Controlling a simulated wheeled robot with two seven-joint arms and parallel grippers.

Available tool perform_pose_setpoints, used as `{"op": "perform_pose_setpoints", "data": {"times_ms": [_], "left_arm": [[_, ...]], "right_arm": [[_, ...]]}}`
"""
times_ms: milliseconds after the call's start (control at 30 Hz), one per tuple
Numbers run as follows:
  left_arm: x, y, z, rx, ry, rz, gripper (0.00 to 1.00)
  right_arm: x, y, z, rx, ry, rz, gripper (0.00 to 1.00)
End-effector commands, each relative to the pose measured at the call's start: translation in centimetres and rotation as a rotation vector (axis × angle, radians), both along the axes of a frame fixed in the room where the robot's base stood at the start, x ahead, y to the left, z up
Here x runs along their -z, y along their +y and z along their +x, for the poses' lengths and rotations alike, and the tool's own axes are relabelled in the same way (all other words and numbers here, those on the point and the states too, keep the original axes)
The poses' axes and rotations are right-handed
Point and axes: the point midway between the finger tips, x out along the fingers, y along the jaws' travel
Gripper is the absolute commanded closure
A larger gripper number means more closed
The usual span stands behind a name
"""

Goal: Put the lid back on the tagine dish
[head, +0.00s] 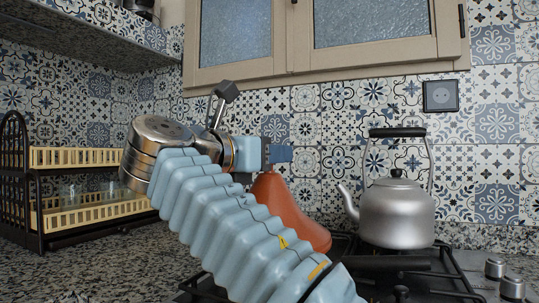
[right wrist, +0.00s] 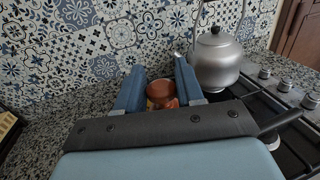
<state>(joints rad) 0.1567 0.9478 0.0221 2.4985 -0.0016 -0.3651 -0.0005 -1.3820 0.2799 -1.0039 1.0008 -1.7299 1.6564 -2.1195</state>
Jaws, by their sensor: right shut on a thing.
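The terracotta, cone-shaped tagine lid (head: 292,212) is in the middle of the head view, partly hidden behind my right arm. My right gripper (head: 277,154) is at its narrow top, with the blue fingers shut on it. In the right wrist view, the round top of the lid (right wrist: 162,90) sits between the two fingertips (right wrist: 160,84). The tagine dish cannot be made out; my arm covers the area below the lid, so I cannot tell whether the lid touches anything there. My left gripper is not in view.
A silver kettle (head: 397,212) stands on the black gas hob right of the lid. A dark handle (head: 386,263) lies in front of the kettle. A black rack with yellow shelves (head: 88,208) stands at left on the granite counter (head: 100,270). The tiled wall is behind.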

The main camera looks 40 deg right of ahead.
Motion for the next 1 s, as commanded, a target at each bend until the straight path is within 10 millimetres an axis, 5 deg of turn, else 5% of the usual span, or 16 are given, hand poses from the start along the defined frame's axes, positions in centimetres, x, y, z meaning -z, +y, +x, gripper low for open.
{"op": "perform_pose_setpoints", "data": {"times_ms": [167, 200, 367, 567, 767, 1000], "left_arm": [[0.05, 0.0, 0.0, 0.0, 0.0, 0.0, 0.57], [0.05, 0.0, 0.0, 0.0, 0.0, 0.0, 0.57], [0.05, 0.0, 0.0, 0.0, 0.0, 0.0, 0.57], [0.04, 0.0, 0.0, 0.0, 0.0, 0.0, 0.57], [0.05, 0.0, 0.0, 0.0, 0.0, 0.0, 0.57], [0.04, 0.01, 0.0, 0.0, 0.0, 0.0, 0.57]], "right_arm": [[0.17, 0.02, 0.02, 0.001, 0.003, 0.002, 1.0], [0.18, 0.02, 0.02, 0.001, 0.003, 0.002, 0.6], [0.16, 0.02, 0.02, 0.001, 0.003, 0.002, 0.35], [0.13, 0.02, 0.01, 0.001, 0.003, 0.002, 0.33], [0.17, 0.0, 0.02, 0.001, 0.003, 0.003, 0.07], [0.13, 0.01, 0.01, 0.001, 0.003, 0.002, 0.07]]}}
